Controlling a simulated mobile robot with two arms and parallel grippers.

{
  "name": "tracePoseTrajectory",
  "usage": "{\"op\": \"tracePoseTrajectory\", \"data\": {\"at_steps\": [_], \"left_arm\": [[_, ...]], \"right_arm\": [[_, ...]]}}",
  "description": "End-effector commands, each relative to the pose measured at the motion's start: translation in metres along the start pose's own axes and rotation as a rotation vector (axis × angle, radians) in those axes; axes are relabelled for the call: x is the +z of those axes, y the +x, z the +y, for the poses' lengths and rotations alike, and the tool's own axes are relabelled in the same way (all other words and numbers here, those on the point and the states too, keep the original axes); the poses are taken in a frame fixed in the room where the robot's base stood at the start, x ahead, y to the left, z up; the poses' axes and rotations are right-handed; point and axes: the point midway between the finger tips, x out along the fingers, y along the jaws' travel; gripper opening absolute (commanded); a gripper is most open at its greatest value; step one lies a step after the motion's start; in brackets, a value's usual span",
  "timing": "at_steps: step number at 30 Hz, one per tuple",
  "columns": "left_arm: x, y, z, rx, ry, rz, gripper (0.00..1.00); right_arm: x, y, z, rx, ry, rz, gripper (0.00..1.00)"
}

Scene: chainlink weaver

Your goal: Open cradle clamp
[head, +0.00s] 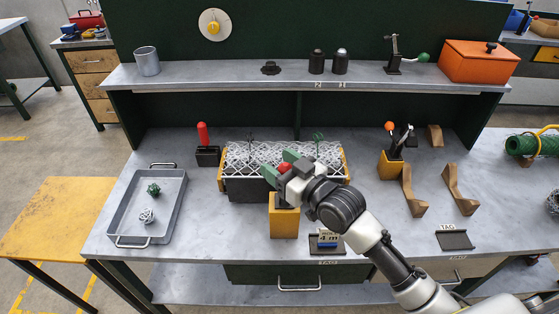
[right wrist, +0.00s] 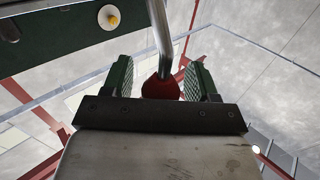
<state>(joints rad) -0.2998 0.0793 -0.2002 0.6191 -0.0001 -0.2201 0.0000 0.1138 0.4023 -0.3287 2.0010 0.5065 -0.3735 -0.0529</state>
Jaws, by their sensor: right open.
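The cradle (head: 260,190) is a long dark block with yellow end plates in the middle of the bench, and a pale chain-link mesh (head: 240,158) lies over it. My right gripper (head: 278,166) is at the cradle's front side, above a yellow block (head: 284,222). Its green fingers are open around a red knob (head: 284,168). In the right wrist view the red knob (right wrist: 162,88), on the end of a metal rod (right wrist: 160,38), sits between the two fingers. A gap shows on each side of it. My gripper and wrist hide the clamp's lower part. My left gripper is not in view.
A grey tray (head: 176,205) with two small wire balls lies to the left. A red-handled tool (head: 203,135) stands beside the cradle. Brown curved pieces (head: 412,190) and a yellow tool holder (head: 389,165) stand to the right. A small display (head: 327,240) is at the front.

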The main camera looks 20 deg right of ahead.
Motion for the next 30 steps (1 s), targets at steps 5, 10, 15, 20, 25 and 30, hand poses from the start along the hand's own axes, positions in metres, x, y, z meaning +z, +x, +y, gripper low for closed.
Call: {"op": "tracePoseTrajectory", "data": {"at_steps": [5, 10, 15, 20, 25, 30], "left_arm": [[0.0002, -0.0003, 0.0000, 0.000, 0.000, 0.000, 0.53], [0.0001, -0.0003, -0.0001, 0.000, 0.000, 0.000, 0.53], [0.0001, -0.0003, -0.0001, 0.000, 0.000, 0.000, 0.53], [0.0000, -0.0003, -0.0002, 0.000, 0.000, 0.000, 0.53], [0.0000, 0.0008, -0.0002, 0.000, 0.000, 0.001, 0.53], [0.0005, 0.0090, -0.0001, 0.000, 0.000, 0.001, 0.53]], "right_arm": [[0.0003, 0.0022, -0.0003, 0.000, 0.000, 0.000, 0.59], [0.0004, 0.0019, -0.0002, 0.000, 0.000, 0.000, 0.49], [0.0004, 0.0018, -0.0001, 0.000, 0.000, 0.000, 0.23], [0.0003, 0.0017, -0.0001, 0.000, 0.000, -0.001, 0.00], [0.0010, 0.0016, -0.0001, 0.000, -0.003, 0.002, 0.00], [0.0041, 0.0007, -0.0011, -0.001, -0.027, 0.025, 0.00]]}}
